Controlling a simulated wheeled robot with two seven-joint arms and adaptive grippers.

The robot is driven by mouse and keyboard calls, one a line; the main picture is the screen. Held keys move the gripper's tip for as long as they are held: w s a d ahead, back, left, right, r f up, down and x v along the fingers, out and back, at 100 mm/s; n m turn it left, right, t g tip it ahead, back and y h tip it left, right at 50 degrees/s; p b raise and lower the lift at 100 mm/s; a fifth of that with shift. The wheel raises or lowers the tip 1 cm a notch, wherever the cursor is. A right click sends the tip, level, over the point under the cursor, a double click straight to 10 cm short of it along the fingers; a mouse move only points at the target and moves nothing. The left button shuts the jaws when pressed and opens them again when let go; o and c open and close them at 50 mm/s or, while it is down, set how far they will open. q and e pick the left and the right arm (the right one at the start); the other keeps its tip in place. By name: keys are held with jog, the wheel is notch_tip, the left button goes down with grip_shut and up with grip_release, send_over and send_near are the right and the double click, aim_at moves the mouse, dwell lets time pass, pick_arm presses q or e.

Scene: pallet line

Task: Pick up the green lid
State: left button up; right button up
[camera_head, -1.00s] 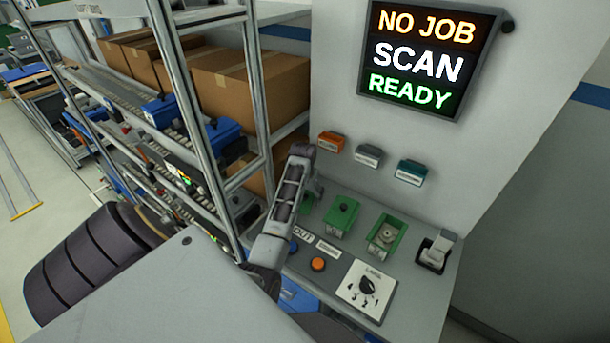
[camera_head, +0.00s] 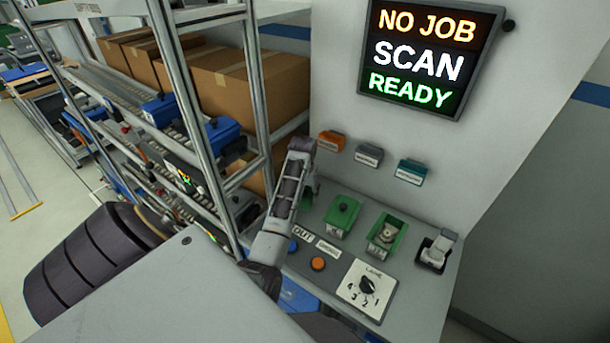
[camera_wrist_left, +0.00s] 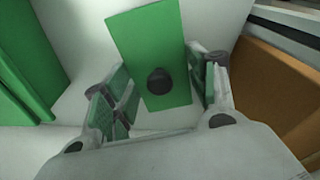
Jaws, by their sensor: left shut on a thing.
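The green lid (camera_wrist_left: 148,38) is a flat green rectangle with a black round knob (camera_wrist_left: 160,81). In the left wrist view it lies between the two fingers of my left gripper (camera_wrist_left: 162,90), which is shut on it, one finger at each side. Another green box with a black-knobbed lid (camera_head: 342,214) stands to the right. My right gripper is not seen.
A metal rack (camera_head: 258,90) with cartons stands close left. A wall with a sign (camera_head: 425,60) rises behind.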

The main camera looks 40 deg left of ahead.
pick_arm(q)
notch_tip(320, 180, up, 8)
jog(key=shift+r+b, duration=0.1)
jog(key=shift+b, duration=0.45)
jog(key=shift+s, duration=0.1)
dwell(0.4)
